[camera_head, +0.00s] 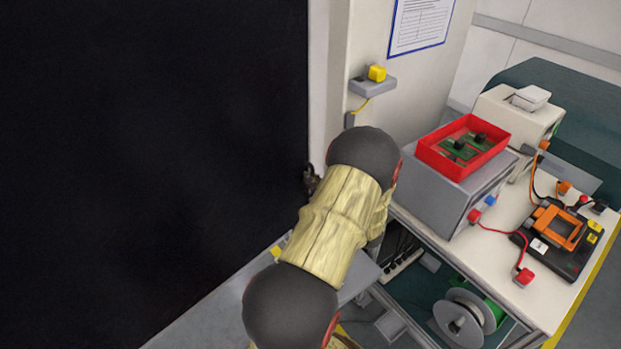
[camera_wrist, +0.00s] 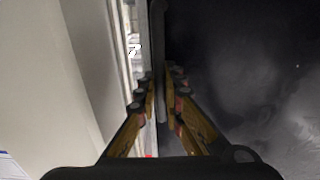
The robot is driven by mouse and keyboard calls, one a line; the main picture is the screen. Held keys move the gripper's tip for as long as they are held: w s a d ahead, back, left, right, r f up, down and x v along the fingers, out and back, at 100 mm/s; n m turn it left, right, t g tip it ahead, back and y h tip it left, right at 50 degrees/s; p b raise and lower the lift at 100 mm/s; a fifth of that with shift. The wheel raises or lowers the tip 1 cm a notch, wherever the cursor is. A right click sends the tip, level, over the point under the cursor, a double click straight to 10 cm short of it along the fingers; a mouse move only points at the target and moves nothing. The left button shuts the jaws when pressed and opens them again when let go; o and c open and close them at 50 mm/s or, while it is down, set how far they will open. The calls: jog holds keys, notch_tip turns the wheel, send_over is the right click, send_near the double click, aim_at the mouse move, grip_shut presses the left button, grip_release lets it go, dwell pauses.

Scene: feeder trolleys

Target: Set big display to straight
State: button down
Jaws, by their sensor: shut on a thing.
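The big display (camera_head: 150,150) is a large black panel that fills the left of the head view. Its dark surface also shows at the right of the wrist view (camera_wrist: 260,70). My gripper (camera_head: 310,178) is at the display's right edge in the head view, mostly hidden behind my own arm. In the wrist view my gripper (camera_wrist: 160,78) has one finger on each side of the display's thin edge and is shut on it. Most of the display's frame and its mount are hidden.
A white bench (camera_head: 500,285) stands at the right. It carries a red tray (camera_head: 432,158) with green boards on a grey box (camera_head: 440,195), and an orange fixture (camera_head: 556,229). A small grey shelf (camera_head: 372,88) with a yellow block sticks out from the wall above my arm.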

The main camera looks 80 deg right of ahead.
jog(key=s+a+m+g+h+p, duration=0.2)
jog(key=s+a, duration=0.5)
jog(key=a, duration=0.4)
jog(key=shift+s+g, duration=0.3)
jog(key=shift+g, duration=0.1)
jog(key=c, duration=2)
grip_release()
jog(key=shift+d, duration=0.1)
jog(key=shift+c, duration=0.2)
jog(key=shift+o, duration=0.4)
jog(key=shift+s, duration=0.1)
jog(key=v, duration=1.2)
